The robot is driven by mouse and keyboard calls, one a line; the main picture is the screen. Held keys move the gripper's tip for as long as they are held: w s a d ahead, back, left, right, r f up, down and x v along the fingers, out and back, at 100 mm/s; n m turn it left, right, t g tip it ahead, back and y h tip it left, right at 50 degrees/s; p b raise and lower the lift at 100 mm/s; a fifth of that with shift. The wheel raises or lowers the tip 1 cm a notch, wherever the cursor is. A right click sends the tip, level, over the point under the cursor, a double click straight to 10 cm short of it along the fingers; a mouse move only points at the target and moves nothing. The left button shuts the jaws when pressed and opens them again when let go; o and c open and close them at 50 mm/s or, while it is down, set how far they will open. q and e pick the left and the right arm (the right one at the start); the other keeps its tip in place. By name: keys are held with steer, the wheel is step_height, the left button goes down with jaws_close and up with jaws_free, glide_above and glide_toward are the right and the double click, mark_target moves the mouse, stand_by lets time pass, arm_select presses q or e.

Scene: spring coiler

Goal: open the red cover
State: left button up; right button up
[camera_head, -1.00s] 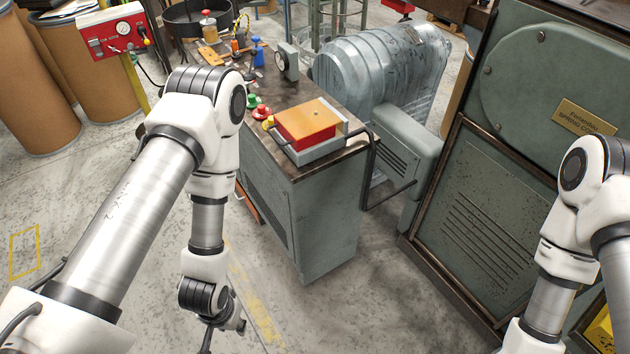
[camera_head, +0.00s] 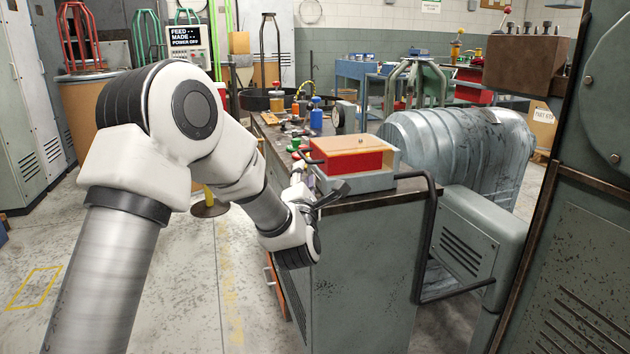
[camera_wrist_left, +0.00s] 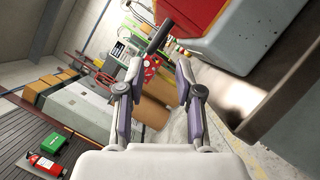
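The red cover (camera_head: 345,159) has a flat orange-tan top and sits level on a grey box (camera_head: 362,182) at the near end of the bench. It looks closed. A dark bar (camera_head: 308,158) sticks out at its left side. In the left wrist view the red cover (camera_wrist_left: 190,14) is at the top edge, and a dark bar (camera_wrist_left: 159,37) shows just beyond the fingertips. My left gripper (camera_head: 334,193) is beside the box's near left side. In the wrist view its two fingers (camera_wrist_left: 159,73) are spread with nothing between them. My right gripper is out of view.
The bench top (camera_head: 272,130) holds small coloured items and a blue bottle (camera_head: 316,115) behind the cover. A dark bent rail (camera_head: 430,225) stands right of the box, near a grey machine housing (camera_head: 480,235). Floor left of the bench is clear.

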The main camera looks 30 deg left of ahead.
mark_target(304, 156)
arm_select(q)
steer(key=shift+w+a+r, duration=0.75)
steer(key=shift+r, duration=0.15)
steer(key=x, duration=0.4)
steer(key=shift+w+f, duration=0.2)
steer(key=shift+s+r, duration=0.1)
jaws_close()
